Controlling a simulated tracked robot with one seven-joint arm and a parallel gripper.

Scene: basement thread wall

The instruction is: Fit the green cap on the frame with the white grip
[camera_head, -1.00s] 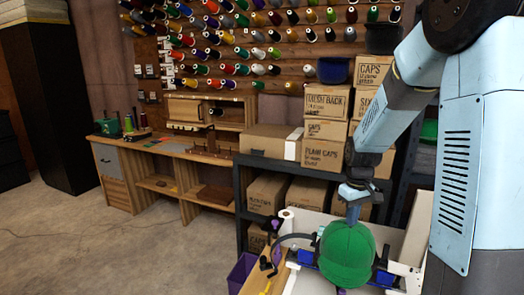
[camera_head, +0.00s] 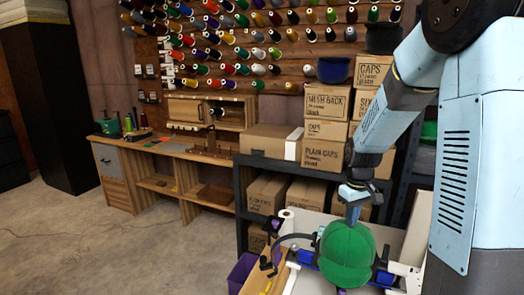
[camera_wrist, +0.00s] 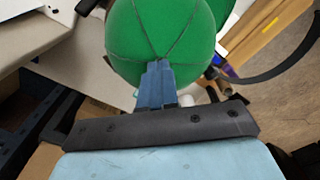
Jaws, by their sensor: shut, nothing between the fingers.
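The green cap (camera_head: 346,254) sits over a frame on the white machine or table at the lower right, its crown facing up and towards me. Blue parts (camera_head: 384,277) show at both sides of the cap; most of the frame is hidden under it. My gripper (camera_head: 353,218) is directly above the cap's crown, fingers together and empty.
A dark shelf with cardboard boxes (camera_head: 326,104) stands right behind the cap. A purple bin (camera_head: 243,271) is on the floor to the left. A wooden bench (camera_head: 190,152) runs along the thread wall. The floor (camera_head: 110,240) at the left is clear.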

